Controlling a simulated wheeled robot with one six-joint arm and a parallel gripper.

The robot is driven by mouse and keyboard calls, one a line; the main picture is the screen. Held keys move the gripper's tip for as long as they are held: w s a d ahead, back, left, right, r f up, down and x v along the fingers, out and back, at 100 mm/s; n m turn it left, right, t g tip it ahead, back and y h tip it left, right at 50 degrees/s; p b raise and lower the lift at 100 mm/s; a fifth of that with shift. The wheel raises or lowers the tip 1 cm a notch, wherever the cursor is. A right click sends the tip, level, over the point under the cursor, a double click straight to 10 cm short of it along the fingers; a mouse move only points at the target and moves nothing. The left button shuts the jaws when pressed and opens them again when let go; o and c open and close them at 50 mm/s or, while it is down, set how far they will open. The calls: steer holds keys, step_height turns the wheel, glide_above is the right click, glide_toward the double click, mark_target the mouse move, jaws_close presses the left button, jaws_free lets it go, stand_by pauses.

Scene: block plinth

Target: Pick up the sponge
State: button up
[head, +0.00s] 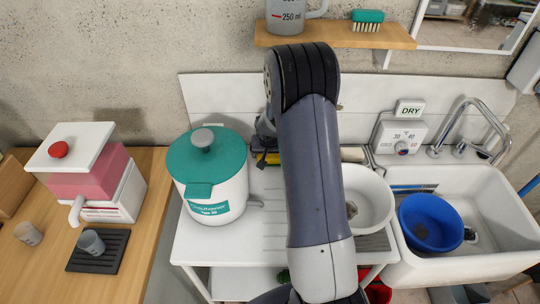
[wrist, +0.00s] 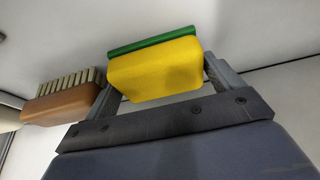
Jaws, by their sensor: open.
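The sponge (wrist: 153,68) is a yellow block with a green scouring layer. In the wrist view it sits between the two fingers of my gripper (wrist: 160,80), which are open with one finger on either side. I cannot tell whether the fingers touch it. In the head view my gripper (head: 264,150) is low at the back of the white counter, partly behind my arm. A bit of the yellow sponge (head: 271,158) shows beside it there; the rest is hidden.
A brown brush (wrist: 62,102) lies left of the sponge in the wrist view. In the head view a teal-lidded pot (head: 208,170) stands close left of my arm. A white bowl (head: 372,200) and the sink with a blue bucket (head: 430,222) are right.

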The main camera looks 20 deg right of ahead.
steer(key=shift+c, duration=0.2)
steer(key=c, duration=0.6)
steer(key=shift+o, duration=0.2)
step_height(320, 180, up, 10)
steer(key=shift+r+b, duration=0.1)
steer(key=shift+b, duration=0.8)
steer(key=o, duration=0.4)
steer(key=c, duration=0.3)
